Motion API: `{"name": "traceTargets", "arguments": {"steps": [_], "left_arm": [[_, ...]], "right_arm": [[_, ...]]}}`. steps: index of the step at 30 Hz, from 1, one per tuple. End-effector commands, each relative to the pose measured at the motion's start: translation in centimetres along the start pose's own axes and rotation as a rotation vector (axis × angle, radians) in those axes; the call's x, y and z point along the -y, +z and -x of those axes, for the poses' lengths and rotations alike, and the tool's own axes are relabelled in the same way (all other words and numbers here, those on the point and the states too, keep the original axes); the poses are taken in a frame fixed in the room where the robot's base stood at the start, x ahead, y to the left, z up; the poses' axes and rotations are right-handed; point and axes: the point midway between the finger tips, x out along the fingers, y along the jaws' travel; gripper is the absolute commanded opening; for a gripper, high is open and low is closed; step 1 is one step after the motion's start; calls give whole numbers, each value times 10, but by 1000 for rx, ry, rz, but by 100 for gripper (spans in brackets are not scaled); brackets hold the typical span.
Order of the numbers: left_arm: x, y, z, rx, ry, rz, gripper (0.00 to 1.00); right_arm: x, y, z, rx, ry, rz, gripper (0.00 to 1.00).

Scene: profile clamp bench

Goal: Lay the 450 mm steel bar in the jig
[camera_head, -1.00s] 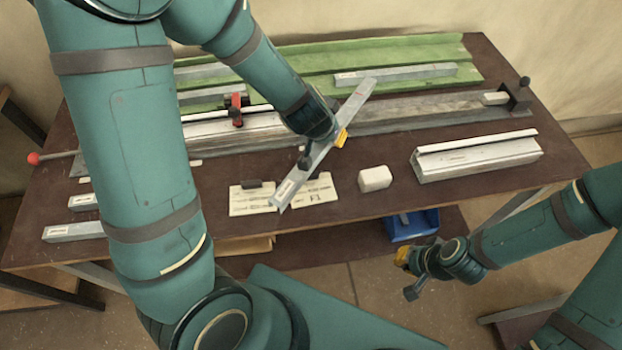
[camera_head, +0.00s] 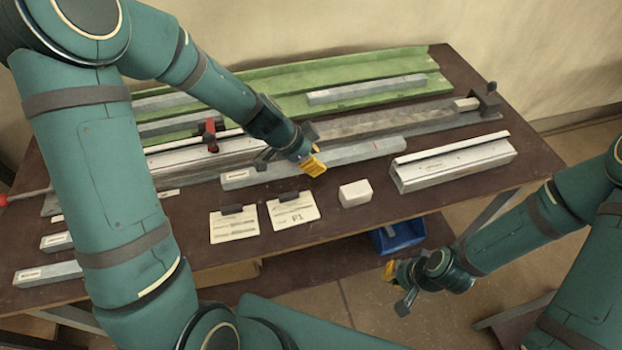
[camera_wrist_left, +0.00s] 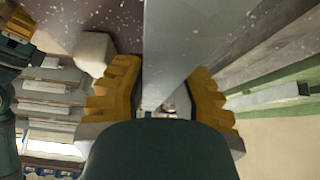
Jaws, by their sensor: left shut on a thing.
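The grey steel bar (camera_head: 360,156) with a white label at its left end hangs in my left gripper (camera_head: 309,155). It lies nearly level across the picture, in front of the long grey jig bed (camera_head: 390,116). In the left wrist view the yellow pads of the left gripper (camera_wrist_left: 164,95) are on both sides of the bar (camera_wrist_left: 185,45). The jig has a red-handled clamp (camera_head: 211,137) on its left part and a dark end stop (camera_head: 487,99) at its right end. My right gripper (camera_head: 398,286) is open and empty in front of the bench.
A green tray (camera_head: 290,105) with grey bars lies at the back. A pale profile block (camera_head: 455,163) sits at the right. A white block (camera_head: 355,193) and two label cards (camera_head: 293,210) lie at the front. More bars (camera_head: 48,273) lie at the left, and a blue bin (camera_head: 398,237) is below.

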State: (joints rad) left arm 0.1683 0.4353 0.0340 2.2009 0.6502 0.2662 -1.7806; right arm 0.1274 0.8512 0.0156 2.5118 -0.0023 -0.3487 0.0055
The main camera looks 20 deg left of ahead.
Motion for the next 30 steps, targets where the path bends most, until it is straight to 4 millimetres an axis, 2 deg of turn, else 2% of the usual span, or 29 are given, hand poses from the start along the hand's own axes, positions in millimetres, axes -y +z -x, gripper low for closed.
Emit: {"name": "traceTargets", "arguments": {"steps": [12, 27, 28, 29, 30], "left_arm": [[0, 24, -39, -1, 0, 2, 0], [0, 28, -44, -1, -3, -1, 0], [0, 28, -44, 0, -2, 0, 38], [0, 28, -43, 0, -2, 0, 49], [0, 28, -43, 0, -2, 1, 52]], "right_arm": [[-6, -2, -17, -9, 0, 2, 0], [-8, -3, -22, -11, 0, 2, 0], [-8, -3, -21, -11, 0, 2, 0], [-8, -3, -21, -11, 0, 2, 0], [-8, -3, -21, -11, 0, 2, 0]]}}
